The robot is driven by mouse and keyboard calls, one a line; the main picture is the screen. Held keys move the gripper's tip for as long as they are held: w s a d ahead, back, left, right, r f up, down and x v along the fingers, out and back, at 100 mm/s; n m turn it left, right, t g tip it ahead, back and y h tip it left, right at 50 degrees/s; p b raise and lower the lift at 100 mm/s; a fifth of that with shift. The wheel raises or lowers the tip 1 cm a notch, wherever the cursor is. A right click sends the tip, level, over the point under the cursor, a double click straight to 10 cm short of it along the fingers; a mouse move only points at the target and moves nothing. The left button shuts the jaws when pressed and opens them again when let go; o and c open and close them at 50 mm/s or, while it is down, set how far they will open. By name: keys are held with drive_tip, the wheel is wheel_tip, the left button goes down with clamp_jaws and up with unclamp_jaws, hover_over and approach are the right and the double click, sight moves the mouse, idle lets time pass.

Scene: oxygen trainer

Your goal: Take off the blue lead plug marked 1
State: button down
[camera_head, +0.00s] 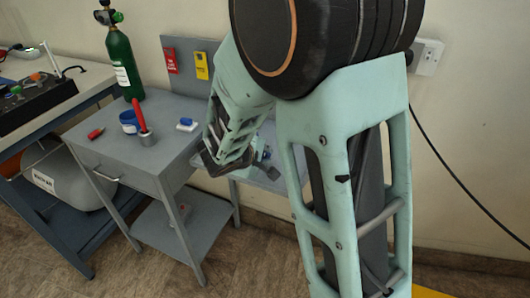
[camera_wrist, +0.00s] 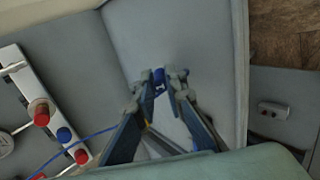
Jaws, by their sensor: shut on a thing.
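In the wrist view, my gripper (camera_wrist: 159,84) is shut on a small blue plug (camera_wrist: 159,74), which shows between the fingertips. A thin blue lead (camera_wrist: 90,138) runs from the lower left to behind the left finger; its join to the plug is hidden. The held plug is above a plain grey surface, apart from the pale panel (camera_wrist: 22,72) at left. That panel bears a red piece (camera_wrist: 41,116), a blue piece (camera_wrist: 64,134) and another red piece (camera_wrist: 81,156). I cannot read a 1 on any of them. In the head view my arm hides most of the gripper area.
In the head view, a grey table (camera_head: 150,165) stands left of my arm, with a green cylinder (camera_head: 122,65), a blue cup (camera_head: 129,121) and a red-handled tool (camera_head: 140,118). A wall socket (camera_head: 428,57) is at right.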

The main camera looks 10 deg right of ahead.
drive_tip(key=shift+f, duration=0.65)
drive_tip(key=shift+f+b, duration=0.45)
drive_tip(key=shift+b, duration=0.35)
drive_tip(key=c, duration=1.9)
unclamp_jaws()
drive_tip(key=v, duration=1.2)
